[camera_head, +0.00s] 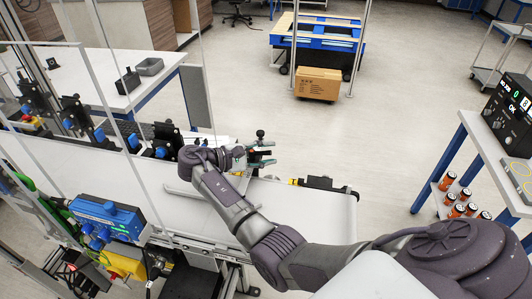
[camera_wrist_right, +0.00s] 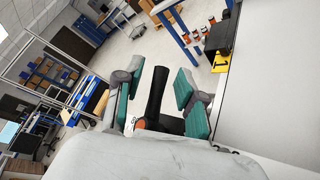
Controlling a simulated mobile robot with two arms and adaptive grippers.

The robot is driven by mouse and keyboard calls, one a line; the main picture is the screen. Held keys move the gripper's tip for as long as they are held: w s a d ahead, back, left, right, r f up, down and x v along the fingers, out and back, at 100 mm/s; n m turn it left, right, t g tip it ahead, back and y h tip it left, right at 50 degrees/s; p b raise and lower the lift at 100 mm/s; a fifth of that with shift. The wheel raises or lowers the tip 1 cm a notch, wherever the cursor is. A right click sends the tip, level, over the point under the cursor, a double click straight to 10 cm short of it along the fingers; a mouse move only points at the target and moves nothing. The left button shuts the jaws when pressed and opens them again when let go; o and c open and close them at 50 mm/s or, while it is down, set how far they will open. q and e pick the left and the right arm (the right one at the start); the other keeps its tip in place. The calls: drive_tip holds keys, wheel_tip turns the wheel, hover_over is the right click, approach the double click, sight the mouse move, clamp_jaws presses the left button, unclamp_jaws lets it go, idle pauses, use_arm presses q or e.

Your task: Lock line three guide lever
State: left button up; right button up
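My right gripper (camera_head: 262,154) reaches over the white conveyor belt from the right, at its far side. In the right wrist view, my right gripper (camera_wrist_right: 160,98) has its green-padded fingers spread on either side of a black lever (camera_wrist_right: 156,92) with an orange and white base. Gaps show between the lever and both pads, so the gripper is open and not clamped on it. The lever's lower end is partly hidden by my gripper body. I cannot read a line number on this lever. My left gripper is not in view.
Black brackets with blue knobs (camera_head: 161,152) line the conveyor's far left side, near clear panels. A blue control box (camera_head: 108,216) stands at the near left. A black block (camera_head: 325,184) sits at the belt's edge. A side table (camera_head: 465,150) stands right.

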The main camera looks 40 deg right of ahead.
drive_tip(key=shift+a, duration=0.1)
drive_tip(key=v, duration=0.7)
drive_tip(key=shift+a+r, duration=0.1)
drive_tip(key=shift+a, duration=0.1)
idle(0.4)
